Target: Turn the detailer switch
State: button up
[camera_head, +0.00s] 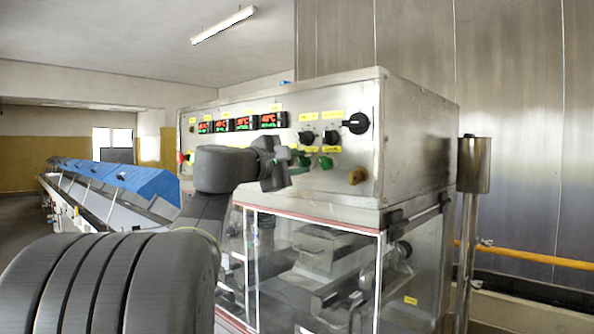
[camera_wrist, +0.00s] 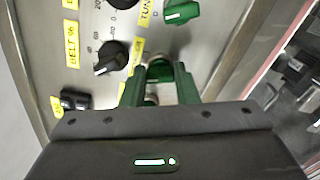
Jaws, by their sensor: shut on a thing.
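My gripper (camera_wrist: 162,84) has two green fingers closed on a green rotary switch (camera_wrist: 160,68) on the steel control panel. The label beside that switch is mostly hidden, so I cannot read whether it says detailer. In the head view my gripper (camera_head: 297,168) reaches the panel's lower row of switches from the left, and its wrist hides part of that row. A second green switch (camera_wrist: 182,12), with a yellow label starting "TUN", sits apart from my fingers. It appears to be the green switch (camera_head: 326,162) to the right in the head view.
Black dials (camera_head: 357,123) and red displays (camera_head: 240,124) sit above. A black dial (camera_wrist: 110,57) is close to the left finger in the wrist view. A brownish knob (camera_head: 357,176) sits lower right. Clear guard panels (camera_head: 310,270) stand below the control box.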

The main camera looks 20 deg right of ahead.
jog(key=m+b, duration=0.5)
jog(key=shift+f, duration=0.3)
jog(key=shift+r+m+b, duration=0.15)
jog(key=shift+m+b, duration=1.4)
jog(key=shift+m, duration=0.95)
jog(key=o, duration=1)
jog(key=b+v, duration=0.2)
jog(key=v, duration=1.2)
jog(key=shift+w+d, duration=0.1)
jog(key=shift+d, duration=0.05)
jog(key=p+x, duration=0.2)
jog(key=x, duration=1.1)
jog(key=shift+w+d+r, duration=0.1)
jog(key=shift+d, duration=0.25)
